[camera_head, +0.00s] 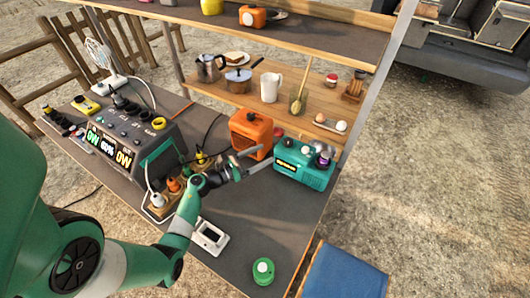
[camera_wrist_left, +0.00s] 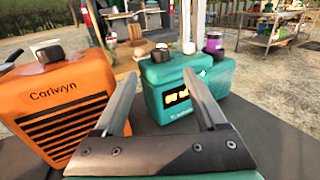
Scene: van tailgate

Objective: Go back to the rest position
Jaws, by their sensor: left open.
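The teal box (camera_wrist_left: 165,97) stands beyond the fingers. An orange box (camera_wrist_left: 62,108) marked "Coriwyn" stands left of the fingers, and it also shows in the head view (camera_head: 250,128). My right gripper is in neither view.
A large power station (camera_head: 120,140) stands on the table's left. A power strip with plugs (camera_head: 165,197), a white device (camera_head: 209,236) and a green round item (camera_head: 263,270) lie nearer. Shelves (camera_head: 225,98) with kitchenware rise behind. The table's near right part is mostly clear.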

